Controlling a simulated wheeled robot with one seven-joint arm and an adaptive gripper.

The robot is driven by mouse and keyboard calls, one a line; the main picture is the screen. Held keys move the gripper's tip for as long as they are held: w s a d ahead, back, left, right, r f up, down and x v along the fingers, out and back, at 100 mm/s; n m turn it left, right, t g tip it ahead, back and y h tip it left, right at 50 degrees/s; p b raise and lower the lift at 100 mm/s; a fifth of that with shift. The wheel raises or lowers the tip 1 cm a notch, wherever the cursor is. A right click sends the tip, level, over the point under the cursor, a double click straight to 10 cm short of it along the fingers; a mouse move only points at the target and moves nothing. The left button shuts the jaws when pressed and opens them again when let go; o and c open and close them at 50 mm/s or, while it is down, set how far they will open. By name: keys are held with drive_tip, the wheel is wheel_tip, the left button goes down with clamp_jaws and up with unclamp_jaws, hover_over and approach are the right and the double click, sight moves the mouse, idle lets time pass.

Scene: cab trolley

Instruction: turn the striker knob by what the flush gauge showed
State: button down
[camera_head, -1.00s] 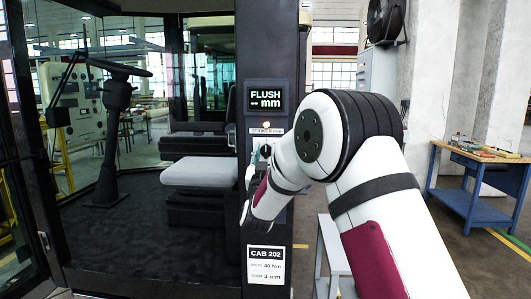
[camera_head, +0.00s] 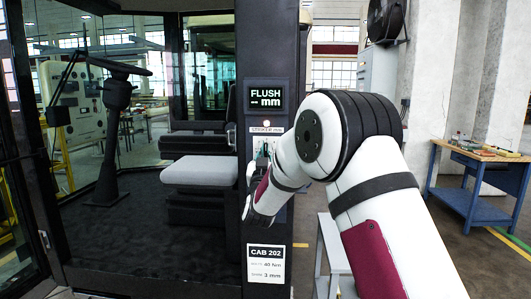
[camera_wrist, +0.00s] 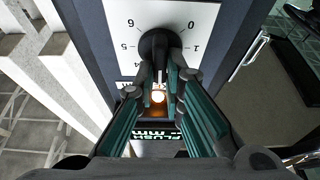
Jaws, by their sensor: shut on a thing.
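The black striker knob (camera_wrist: 160,45) sits on a white dial plate (camera_wrist: 125,18) with printed numbers, among them 0, 1, 5 and 6. My gripper (camera_wrist: 163,72) has its dark, teal-sided fingers closed around the knob's grip. In the head view, my gripper (camera_head: 262,158) is at the black post under the STRIKER label (camera_head: 266,131), and my forearm partly hides the dial there. The flush gauge display (camera_head: 266,96) reads "FLUSH -- mm", with no number. A small warm light (camera_head: 266,124) glows beneath it.
A CAB 202 card (camera_head: 265,264) low on the post shows 40 Nm and 3 mm. The cab interior with a grey seat (camera_head: 200,170) lies left of the post. A white trolley (camera_head: 332,262) and a blue workbench (camera_head: 475,185) stand to the right.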

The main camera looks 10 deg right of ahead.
drive_tip(key=shift+n, duration=0.4)
drive_tip(key=n+y, duration=0.1)
drive_tip(key=n, duration=0.1)
drive_tip(key=n+y+b, duration=0.1)
drive_tip(key=n+y, duration=0.1)
drive_tip(key=n, duration=0.1)
drive_tip(key=shift+a+t, duration=0.1)
drive_tip(key=shift+t, duration=0.2)
drive_tip(key=shift+f+n+g+y+b, duration=0.1)
drive_tip(key=shift+n+g+y+b, duration=0.15)
drive_tip(key=shift+n+y, duration=0.9)
drive_tip(key=shift+n+g+y+b, duration=0.15)
drive_tip(key=shift+n+y+b, duration=0.1)
drive_tip(key=shift+n, duration=1.7)
drive_tip(key=shift+a, duration=0.1)
drive_tip(key=c, duration=1.7)
unclamp_jaws()
